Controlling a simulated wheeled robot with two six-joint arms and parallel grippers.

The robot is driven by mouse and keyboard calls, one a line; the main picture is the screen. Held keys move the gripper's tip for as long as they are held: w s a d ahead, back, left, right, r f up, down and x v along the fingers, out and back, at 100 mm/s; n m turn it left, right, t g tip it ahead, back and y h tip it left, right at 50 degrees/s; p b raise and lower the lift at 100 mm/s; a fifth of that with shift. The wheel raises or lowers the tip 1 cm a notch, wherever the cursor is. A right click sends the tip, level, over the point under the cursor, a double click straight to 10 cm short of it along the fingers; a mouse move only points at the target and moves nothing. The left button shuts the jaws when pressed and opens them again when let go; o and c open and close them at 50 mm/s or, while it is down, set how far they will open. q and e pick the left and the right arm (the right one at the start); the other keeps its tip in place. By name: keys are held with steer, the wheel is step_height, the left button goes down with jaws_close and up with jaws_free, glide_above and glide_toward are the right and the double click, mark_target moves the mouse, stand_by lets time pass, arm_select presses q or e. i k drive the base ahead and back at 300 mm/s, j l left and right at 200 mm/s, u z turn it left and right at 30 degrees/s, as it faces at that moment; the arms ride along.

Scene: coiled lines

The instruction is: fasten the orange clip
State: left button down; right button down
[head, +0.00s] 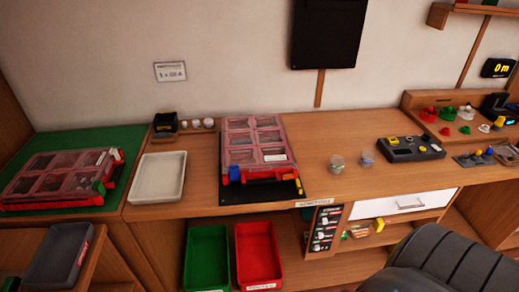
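A red case (257,134) with a clear compartmented lid lies on a black mat (262,194) in the middle of the bench. A small orange-yellow piece (298,186), which looks like the orange clip, is at the right end of the case's front edge. It is too small to tell whether it is fastened. A blue clip (235,174) is at the left end of that edge. The lid looks down. Neither of my grippers is in view.
A second red case (62,181) lies on a green mat (118,141) at left. A white tray (157,178) stands between the cases. Small jars (337,162) and a dark device (410,149) are to the right. Green (206,240) and red (257,240) bins sit below.

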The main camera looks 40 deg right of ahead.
mark_target(284, 177)
steer(key=z, duration=1.45)
